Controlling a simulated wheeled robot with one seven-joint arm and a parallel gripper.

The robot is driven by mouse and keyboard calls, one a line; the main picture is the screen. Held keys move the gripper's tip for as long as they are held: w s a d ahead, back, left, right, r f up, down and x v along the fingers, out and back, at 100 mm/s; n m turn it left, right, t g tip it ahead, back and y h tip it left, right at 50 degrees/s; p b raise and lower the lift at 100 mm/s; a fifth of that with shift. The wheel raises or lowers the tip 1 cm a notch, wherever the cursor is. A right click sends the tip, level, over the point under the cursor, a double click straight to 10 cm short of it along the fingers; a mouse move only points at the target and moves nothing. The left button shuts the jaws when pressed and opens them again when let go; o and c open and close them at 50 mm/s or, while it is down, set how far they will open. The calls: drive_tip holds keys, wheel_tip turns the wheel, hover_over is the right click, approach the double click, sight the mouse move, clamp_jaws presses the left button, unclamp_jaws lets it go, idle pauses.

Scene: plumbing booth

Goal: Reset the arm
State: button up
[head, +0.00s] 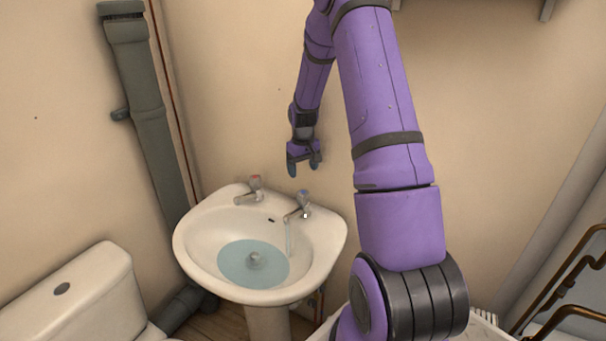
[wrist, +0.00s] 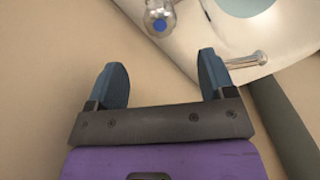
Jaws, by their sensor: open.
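My purple arm reaches up and over toward the wall, and my gripper (head: 305,170) hangs above the back right of the sink in the head view. In the wrist view my gripper (wrist: 160,82) has its two blue fingers spread apart with nothing between them. The tap with the blue cap (head: 303,203) is just below the gripper, apart from it; its blue-marked top (wrist: 160,24) shows beyond the fingers in the wrist view. A stream of water runs from this tap into the basin.
The white sink (head: 190,240) holds bluish water, and a red-marked tap (head: 252,188) stands at its back left. A grey pipe (head: 145,110) runs down the left wall. A toilet cistern (head: 75,300) is at lower left. Copper pipes (head: 560,285) are at right.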

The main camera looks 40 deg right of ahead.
idle(0.5)
drive_tip(key=s+a+r+n+t, duration=0.1)
drive_tip(key=s+a+r, duration=0.3)
drive_tip(key=a+r, duration=0.6)
drive_tip(key=s+a+r+t, duration=0.1)
drive_tip(key=s+a+r, duration=0.5)
drive_tip(key=r, duration=0.7)
drive_tip(key=s+a+r+t, duration=0.1)
drive_tip(key=s+a+r, duration=0.1)
drive_tip(key=s+a, duration=0.2)
drive_tip(key=s+a+r+t, duration=0.1)
drive_tip(key=s+a, duration=0.3)
drive_tip(key=s, duration=0.4)
drive_tip(key=s+a+r+n+t, duration=0.1)
drive_tip(key=s+a+r, duration=0.3)
drive_tip(key=s, duration=0.3)
drive_tip(key=shift+r, duration=0.1)
